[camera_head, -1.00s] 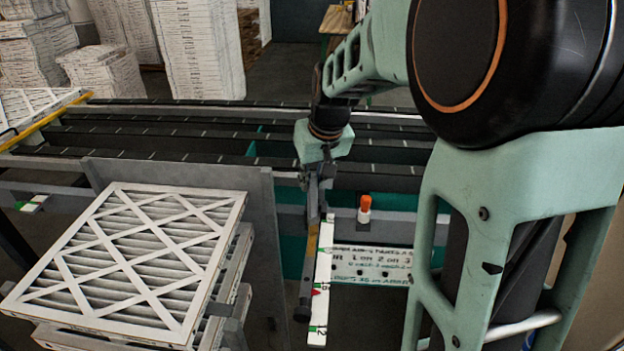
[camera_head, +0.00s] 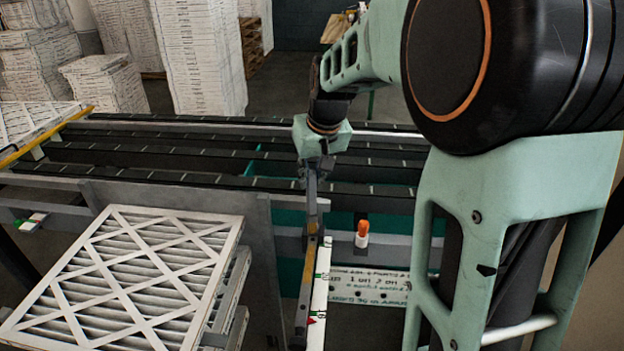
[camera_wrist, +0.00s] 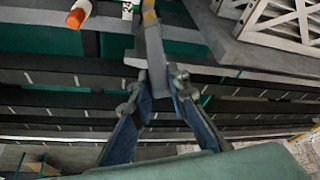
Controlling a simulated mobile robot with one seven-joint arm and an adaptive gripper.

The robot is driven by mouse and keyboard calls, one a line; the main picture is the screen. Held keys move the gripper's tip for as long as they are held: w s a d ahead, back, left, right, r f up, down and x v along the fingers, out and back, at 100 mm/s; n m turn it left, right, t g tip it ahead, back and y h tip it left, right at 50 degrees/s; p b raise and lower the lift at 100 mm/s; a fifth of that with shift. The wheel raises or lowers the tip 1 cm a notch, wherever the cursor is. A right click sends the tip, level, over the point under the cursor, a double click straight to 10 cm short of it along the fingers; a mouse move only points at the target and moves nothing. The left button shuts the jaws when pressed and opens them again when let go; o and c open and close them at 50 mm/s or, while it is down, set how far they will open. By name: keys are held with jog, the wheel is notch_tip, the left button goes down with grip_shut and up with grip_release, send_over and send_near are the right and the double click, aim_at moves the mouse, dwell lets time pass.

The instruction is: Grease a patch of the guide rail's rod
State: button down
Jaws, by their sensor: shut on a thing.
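My gripper (camera_head: 314,172) is shut on a long grey bar-like tool (camera_head: 311,215) with a yellow-orange band, which hangs down toward the near side. In the wrist view, my gripper's two fingers (camera_wrist: 158,97) close on the tool's grey shank (camera_wrist: 156,70), its yellow band at the top edge. In the head view, the tool's lower part runs beside the left edge of a white strip (camera_head: 320,290) with green marks and a red mark; I cannot tell if they touch. I cannot make out the guide rail's rod clearly, nor any grease.
An orange-capped white bottle (camera_head: 362,234) stands right of the tool, behind a white lettered plate (camera_head: 350,282). Framed filters (camera_head: 125,280) are stacked at left beside a grey upright panel (camera_head: 230,230). Dark conveyor rails (camera_head: 200,155) cross behind. Boxes (camera_head: 200,60) stand further back.

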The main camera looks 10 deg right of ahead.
jog(key=shift+r+p, duration=0.8)
jog(key=shift+r, duration=0.7)
jog(key=shift+s+f, duration=0.1)
